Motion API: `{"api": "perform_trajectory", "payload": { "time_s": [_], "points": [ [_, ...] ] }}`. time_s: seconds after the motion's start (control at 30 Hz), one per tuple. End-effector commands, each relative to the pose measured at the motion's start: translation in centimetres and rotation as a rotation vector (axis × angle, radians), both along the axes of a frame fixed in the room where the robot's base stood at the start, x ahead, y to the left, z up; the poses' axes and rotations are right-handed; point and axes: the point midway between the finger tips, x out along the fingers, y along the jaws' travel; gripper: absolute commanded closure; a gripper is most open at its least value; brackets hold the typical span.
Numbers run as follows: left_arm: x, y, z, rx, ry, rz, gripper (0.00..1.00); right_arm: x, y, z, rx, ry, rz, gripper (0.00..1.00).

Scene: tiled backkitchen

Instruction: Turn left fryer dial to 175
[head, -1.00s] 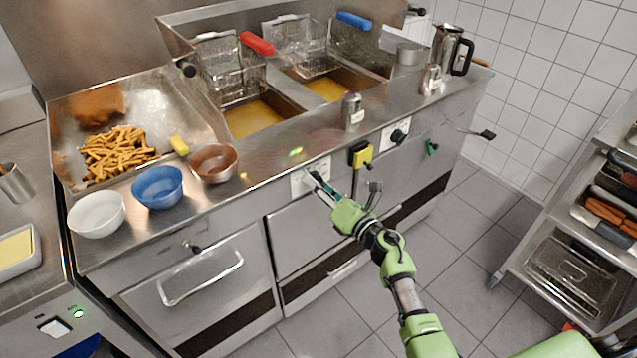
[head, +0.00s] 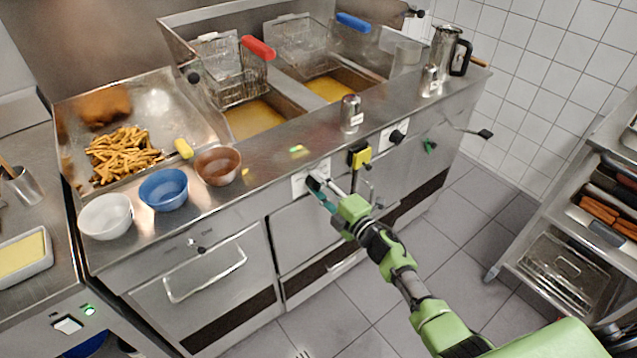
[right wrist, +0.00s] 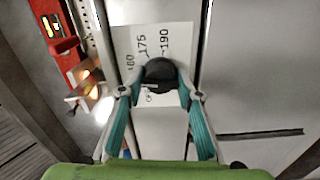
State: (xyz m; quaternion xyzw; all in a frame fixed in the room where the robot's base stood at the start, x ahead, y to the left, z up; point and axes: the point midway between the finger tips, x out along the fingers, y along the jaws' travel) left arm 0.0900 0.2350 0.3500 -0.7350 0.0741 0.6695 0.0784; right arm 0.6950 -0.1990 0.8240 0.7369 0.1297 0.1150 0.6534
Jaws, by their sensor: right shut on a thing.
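The left fryer dial (head: 313,182) is a dark knob on a white plate on the fryer front; it also shows in the right wrist view as a round black knob (right wrist: 160,72). Printed marks 175 and 190 and a partly hidden OFF are readable on its plate (right wrist: 125,45); another number at left is partly cut. My right gripper (head: 321,187) reaches the dial from the front right. In the right wrist view its teal-padded fingers (right wrist: 160,88) are shut on the knob, one each side. I cannot tell which mark the dial points to. My left gripper is out of view.
A yellow-and-black switch (head: 359,157) and the right fryer dial (head: 397,137) sit to the right on the same front. A handle (head: 207,273) and a lever (head: 196,246) are at lower left. The floor before the fryer is open; a rack (head: 560,230) stands at right.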

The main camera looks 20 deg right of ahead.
Motion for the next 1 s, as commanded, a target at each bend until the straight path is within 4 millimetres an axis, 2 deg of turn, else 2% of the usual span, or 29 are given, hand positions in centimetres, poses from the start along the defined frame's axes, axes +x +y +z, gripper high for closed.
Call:
{"api": "perform_trajectory", "payload": {
  "time_s": [0.6, 1.0],
  "points": [
    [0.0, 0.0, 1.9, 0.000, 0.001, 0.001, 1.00, 0.1, -0.1, 0.2, 0.544, 0.199, -0.001, 0.89],
    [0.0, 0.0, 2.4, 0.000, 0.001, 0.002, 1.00, 0.1, -0.1, 0.2, 0.791, 0.288, -0.001, 0.89]
  ]
}}
